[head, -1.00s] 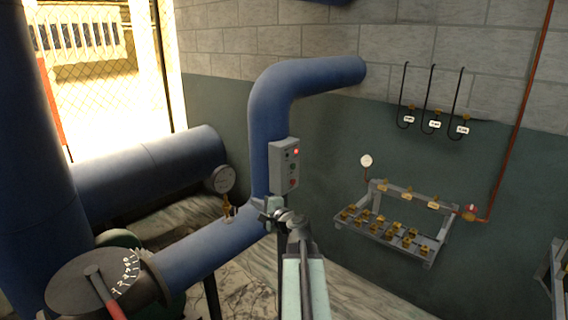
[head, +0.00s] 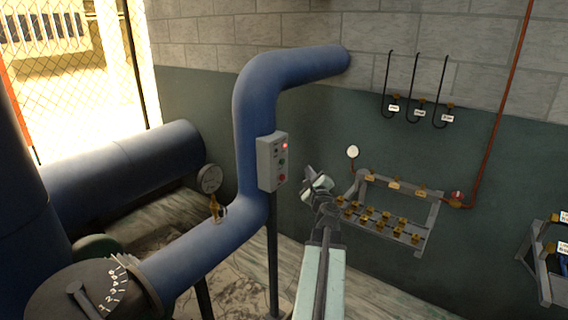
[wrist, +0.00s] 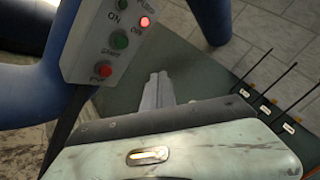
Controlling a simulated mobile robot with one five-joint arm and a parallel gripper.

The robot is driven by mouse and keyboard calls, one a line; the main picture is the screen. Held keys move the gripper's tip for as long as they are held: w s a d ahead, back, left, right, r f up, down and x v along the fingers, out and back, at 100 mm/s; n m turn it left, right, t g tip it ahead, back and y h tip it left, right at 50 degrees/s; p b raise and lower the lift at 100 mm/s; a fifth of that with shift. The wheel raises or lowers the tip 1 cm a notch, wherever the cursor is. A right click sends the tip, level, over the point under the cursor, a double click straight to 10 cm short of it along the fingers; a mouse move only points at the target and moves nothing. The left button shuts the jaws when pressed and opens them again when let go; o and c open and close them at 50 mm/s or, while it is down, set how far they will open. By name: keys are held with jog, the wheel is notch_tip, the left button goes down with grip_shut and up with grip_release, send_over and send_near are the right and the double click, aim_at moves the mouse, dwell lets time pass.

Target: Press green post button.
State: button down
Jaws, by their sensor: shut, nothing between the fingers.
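A grey control box (head: 267,163) is on a post beside the blue vertical pipe. In the wrist view the box (wrist: 95,45) is at the upper left, tilted. Its green button (wrist: 121,41), above the word START, sits between a lit red lamp (wrist: 145,22) and a red button (wrist: 103,69). My gripper (head: 312,179) is to the right of the box in the head view, shut and empty. In the wrist view my gripper (wrist: 157,82) is to the right of the buttons, apart from the green one. Its exact distance from the box is unclear.
A large blue pipe (head: 258,95) rises behind the box, with a pressure gauge (head: 210,179) at its left. A metal rack (head: 400,200) with brass valves stands by the right wall. Black hoses (head: 414,90) hang above it.

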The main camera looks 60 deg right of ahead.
jog(key=w, duration=0.8)
jog(key=shift+w, duration=0.15)
dwell(1.8)
jog(key=shift+w, duration=0.35)
jog(key=shift+w, duration=0.45)
dwell(0.6)
jog(key=shift+s, duration=0.9)
jog(key=s, duration=0.5)
